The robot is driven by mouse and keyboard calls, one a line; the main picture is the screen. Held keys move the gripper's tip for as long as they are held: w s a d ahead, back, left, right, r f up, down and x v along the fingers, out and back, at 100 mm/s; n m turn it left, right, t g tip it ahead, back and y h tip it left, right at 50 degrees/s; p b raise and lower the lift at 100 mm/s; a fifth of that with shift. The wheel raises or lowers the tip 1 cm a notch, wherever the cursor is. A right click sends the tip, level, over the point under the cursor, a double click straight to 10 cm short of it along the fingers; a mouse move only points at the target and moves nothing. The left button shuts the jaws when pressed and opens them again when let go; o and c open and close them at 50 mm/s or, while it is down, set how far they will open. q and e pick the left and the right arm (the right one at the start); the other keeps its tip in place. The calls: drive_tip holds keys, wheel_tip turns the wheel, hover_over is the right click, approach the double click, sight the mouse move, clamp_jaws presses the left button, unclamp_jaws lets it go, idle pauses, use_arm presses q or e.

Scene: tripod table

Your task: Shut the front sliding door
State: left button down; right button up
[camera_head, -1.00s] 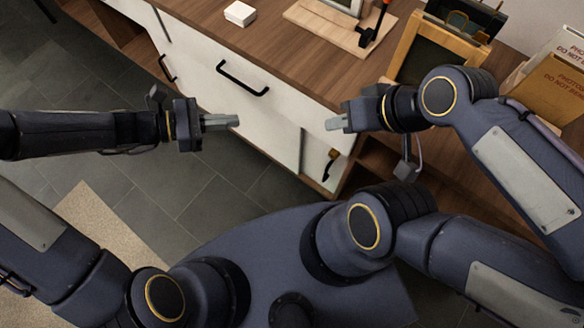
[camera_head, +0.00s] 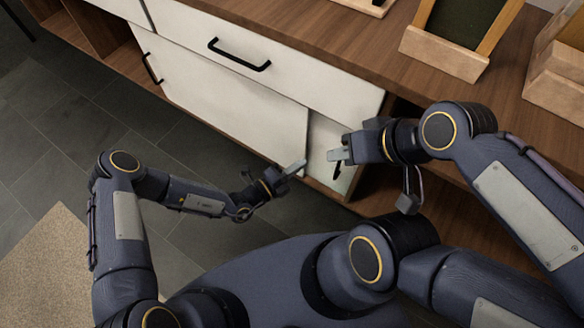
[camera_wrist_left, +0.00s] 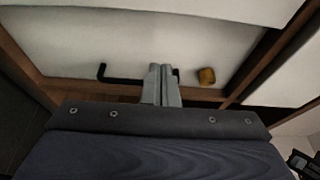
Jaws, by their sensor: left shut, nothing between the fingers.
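The cabinet has a large white lower panel (camera_head: 220,95), apparently the front sliding door, with a black handle (camera_head: 151,68) near its left edge. To its right a narrower white panel (camera_head: 325,145) sits further back, with a small dark handle partly hidden by my right gripper. My left gripper (camera_head: 297,166) is shut and empty, close to the lower right edge of the large panel; contact is unclear. In the left wrist view its fingers (camera_wrist_left: 161,84) overlap a black handle (camera_wrist_left: 120,76) on a white panel. My right gripper (camera_head: 335,156) is before the narrower panel; its jaw gap is unclear.
A white drawer (camera_head: 270,45) with a black handle (camera_head: 239,56) is above the panels. The wooden tabletop (camera_head: 340,35) carries a framed board (camera_head: 463,20) and a wooden box (camera_head: 555,80). A yellow-brown knob-like thing (camera_wrist_left: 207,76) shows in the wrist view.

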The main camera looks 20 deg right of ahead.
use_arm(q)
drive_tip(key=b+x, duration=0.1)
drive_tip(key=x, duration=0.5)
drive_tip(key=shift+f+b, duration=0.15)
drive_tip(key=shift+b, duration=0.15)
drive_tip(key=w, duration=0.1)
drive_tip(key=w+a+b, duration=0.1)
drive_tip(key=shift+w+a, duration=0.2)
drive_tip(key=shift+w, duration=0.15)
drive_tip(key=shift+w+a, duration=0.25)
drive_tip(key=shift+w, duration=0.1)
drive_tip(key=shift+w, duration=0.1)
